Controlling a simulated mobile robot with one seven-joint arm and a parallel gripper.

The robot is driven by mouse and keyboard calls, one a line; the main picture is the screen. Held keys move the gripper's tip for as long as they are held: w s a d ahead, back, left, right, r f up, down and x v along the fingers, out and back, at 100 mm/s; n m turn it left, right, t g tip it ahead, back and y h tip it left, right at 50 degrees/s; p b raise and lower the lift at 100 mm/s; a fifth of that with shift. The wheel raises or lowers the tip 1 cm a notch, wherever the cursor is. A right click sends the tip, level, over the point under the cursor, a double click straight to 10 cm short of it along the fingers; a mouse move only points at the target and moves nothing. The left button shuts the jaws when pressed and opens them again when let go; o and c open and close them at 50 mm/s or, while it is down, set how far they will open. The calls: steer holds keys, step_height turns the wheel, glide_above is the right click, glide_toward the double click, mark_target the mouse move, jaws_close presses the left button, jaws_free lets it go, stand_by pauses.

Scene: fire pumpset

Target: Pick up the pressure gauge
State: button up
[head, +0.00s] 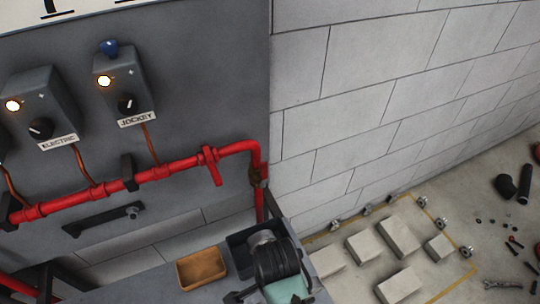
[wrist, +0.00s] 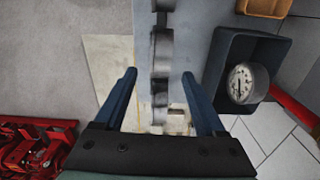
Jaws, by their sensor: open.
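The pressure gauge (wrist: 243,83) has a round white dial with dark markings and a pale metal case. It sits in a dark blue tray (wrist: 213,97) on the right of the wrist view, its dial visible to the camera. My gripper (wrist: 161,75) is open, with two blue fingers apart. It is left of the tray in that view, and neither finger touches the gauge. In the head view the dark tray (head: 238,258) shows beside my wrist, which hides part of it.
An orange-brown tray (head: 202,268) stands left of the dark tray on the grey bench. A red pipe (head: 150,174) runs along the panel and bends down near the dark tray. Grey rounded parts (wrist: 162,50) show beyond my fingers. Grey blocks (head: 400,236) lie on the floor.

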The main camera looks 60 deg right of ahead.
steer(key=shift+w+a+f+p, duration=0.1)
steer(key=shift+a+f+p, duration=0.05)
steer(key=shift+f, duration=1.05)
steer(key=shift+w+a+f+p, duration=0.1)
steer(key=shift+a+f, duration=0.05)
steer(key=shift+f, duration=1)
steer(key=shift+w+a+f+p, duration=0.1)
steer(key=shift+a+f+p, duration=0.05)
steer(key=shift+f, duration=1.05)
jaws_close()
